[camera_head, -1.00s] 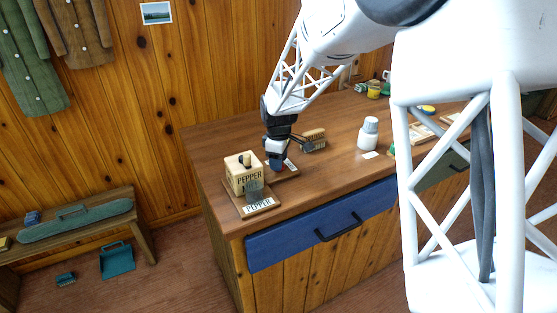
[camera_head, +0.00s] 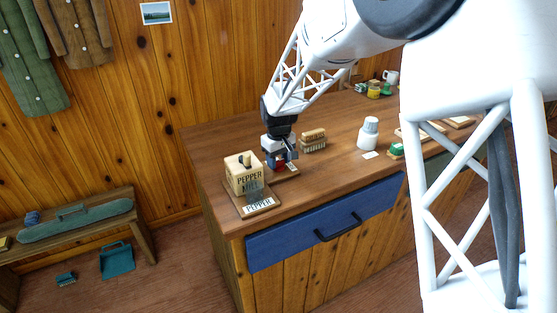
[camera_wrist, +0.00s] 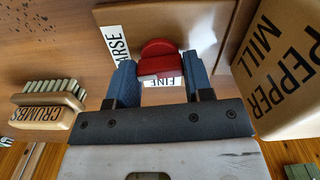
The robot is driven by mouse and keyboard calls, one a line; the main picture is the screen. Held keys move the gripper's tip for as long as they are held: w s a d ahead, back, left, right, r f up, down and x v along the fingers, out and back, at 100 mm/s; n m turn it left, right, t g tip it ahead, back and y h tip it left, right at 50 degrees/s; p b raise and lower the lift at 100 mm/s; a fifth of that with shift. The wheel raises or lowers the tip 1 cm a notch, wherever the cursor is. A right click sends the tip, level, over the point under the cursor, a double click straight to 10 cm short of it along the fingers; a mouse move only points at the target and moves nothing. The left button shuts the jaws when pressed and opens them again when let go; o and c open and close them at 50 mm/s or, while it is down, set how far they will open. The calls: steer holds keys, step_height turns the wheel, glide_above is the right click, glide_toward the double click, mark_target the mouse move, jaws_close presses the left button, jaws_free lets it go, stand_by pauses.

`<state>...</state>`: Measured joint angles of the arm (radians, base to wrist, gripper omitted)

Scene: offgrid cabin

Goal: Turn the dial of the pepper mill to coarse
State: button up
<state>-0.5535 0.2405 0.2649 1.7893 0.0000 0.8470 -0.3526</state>
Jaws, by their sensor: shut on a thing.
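The pepper mill is a pale box lettered PEPPER MILL (camera_head: 240,182); part of it shows at the right of the wrist view (camera_wrist: 285,75). A red dial (camera_wrist: 158,50) sits on a wooden board (camera_wrist: 120,16) beside it. White labels reading COARSE (camera_wrist: 116,38) and FINE (camera_wrist: 165,81) lie around the dial; COARSE is partly covered at its near end. My gripper (camera_wrist: 160,66) has its blue fingers on both sides of the dial and is shut on it. In the head view, my gripper (camera_head: 279,162) is at the board, right of the box. Where the dial points is not clear.
A brush marked CRUMBS (camera_wrist: 42,118) lies close left of my gripper, also seen in the head view (camera_head: 313,142). A white bottle (camera_head: 368,134) stands further right. A PEPPER label (camera_head: 258,205) lies before the mill. The counter's back left is clear.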

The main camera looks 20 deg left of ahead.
mark_target(279, 161)
steer(key=shift+m, duration=0.7)
steer(key=o, duration=0.9)
steer(key=shift+r, duration=0.1)
steer(key=shift+r, duration=3.85)
